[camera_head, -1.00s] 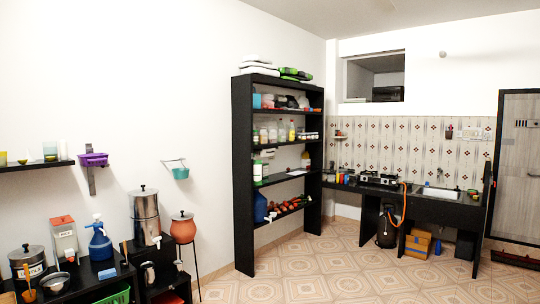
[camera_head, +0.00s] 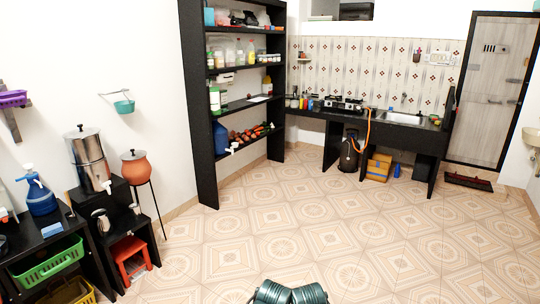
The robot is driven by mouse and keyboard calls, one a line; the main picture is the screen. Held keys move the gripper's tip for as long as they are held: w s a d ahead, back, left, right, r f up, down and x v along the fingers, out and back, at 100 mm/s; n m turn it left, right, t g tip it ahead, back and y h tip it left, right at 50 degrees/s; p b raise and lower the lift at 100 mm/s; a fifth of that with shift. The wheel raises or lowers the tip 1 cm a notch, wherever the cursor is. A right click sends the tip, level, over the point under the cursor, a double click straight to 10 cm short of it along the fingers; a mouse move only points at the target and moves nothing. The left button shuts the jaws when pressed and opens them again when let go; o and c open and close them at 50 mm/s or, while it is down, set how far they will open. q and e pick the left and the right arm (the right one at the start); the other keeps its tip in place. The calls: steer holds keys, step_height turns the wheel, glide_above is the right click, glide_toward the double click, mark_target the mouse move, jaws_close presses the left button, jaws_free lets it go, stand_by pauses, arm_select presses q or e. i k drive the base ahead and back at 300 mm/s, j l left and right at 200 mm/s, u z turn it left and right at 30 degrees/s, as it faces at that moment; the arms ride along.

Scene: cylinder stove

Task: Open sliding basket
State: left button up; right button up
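A green slatted basket (camera_head: 48,262) sits in the black stand (camera_head: 55,240) at the lower left. A yellow basket (camera_head: 75,293) is below it, cut off by the bottom edge of the picture. Which of the two the task means cannot be told. Both baskets appear to be within the stand; how far either is slid out is unclear. Neither of my grippers is in view; only two dark rounded parts, apparently mine, show at the bottom middle, well to the right of the baskets.
A black table with a steel water filter (camera_head: 88,160) and a red stool (camera_head: 131,259) stands right of the baskets. A clay pot (camera_head: 135,168) rests on a thin stand. A tall black shelf (camera_head: 203,130) is behind. The tiled floor (camera_head: 330,235) is open in the middle.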

mark_target(220, 77)
steer(key=i+j+u, duration=0.25)
steer(key=i, duration=0.7)
steer(key=i+u, duration=0.3)
steer(key=i, duration=0.7)
steer(key=i+j, duration=0.1)
steer(key=i, duration=2.35)
steer(key=i+z, duration=0.25)
steer(key=i, duration=0.3)
steer(key=i+j+z, duration=0.25)
steer(key=i, duration=0.25)
steer(key=i+j+z, duration=0.1)
steer(key=i+z, duration=0.15)
steer(key=i, duration=0.3)
